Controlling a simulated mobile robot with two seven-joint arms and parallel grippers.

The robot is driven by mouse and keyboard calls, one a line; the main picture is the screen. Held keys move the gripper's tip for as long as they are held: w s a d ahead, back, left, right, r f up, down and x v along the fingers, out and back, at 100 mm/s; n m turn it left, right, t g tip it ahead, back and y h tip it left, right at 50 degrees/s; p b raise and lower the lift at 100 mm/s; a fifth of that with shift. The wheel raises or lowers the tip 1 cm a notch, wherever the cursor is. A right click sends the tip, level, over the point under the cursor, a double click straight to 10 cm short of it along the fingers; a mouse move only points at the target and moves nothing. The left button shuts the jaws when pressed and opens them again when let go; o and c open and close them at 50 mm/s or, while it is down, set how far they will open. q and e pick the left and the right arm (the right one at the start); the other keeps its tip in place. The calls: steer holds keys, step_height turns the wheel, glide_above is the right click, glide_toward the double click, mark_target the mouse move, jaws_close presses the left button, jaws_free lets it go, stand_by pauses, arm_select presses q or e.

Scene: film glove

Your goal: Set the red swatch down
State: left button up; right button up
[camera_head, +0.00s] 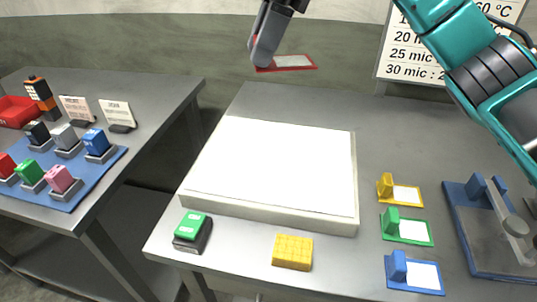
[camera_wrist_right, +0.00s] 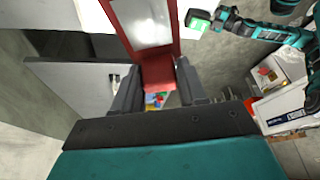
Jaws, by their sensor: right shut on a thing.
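My right gripper (camera_head: 262,48) hangs in the air above the far side of the grey table and is shut on the red swatch (camera_head: 288,63). The swatch is a red frame around a pale window. In the wrist view the swatch (camera_wrist_right: 147,22) sticks out from between the fingers (camera_wrist_right: 158,92), which hold its red tab. Yellow (camera_head: 400,194), green (camera_head: 408,229) and blue (camera_head: 415,273) swatches lie in a column at the table's right. Part of what looks like my left arm shows in the wrist view, its gripper (camera_wrist_right: 228,18) too small to read.
A large white panel (camera_head: 275,165) fills the table's middle. A green-and-black device (camera_head: 193,232) and a yellow block (camera_head: 292,252) stand at the front edge. A blue-edged plate with a lever (camera_head: 490,240) is at right. A side table (camera_head: 150,110) holds coloured blocks. Bare grey tabletop lies behind the panel.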

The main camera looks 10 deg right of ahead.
steer(key=shift+a, duration=0.3)
steer(key=shift+s+a+f, duration=0.1)
steer(key=shift+a+f, duration=0.05)
step_height(320, 180, down, 20)
steer(key=shift+r+b, duration=0.25)
steer(key=shift+b, duration=0.6)
steer(key=shift+f, duration=0.2)
steer(key=o, duration=1)
steer(key=v, duration=1.2)
steer(key=shift+r+p, duration=0.25)
steer(key=shift+p, duration=0.1)
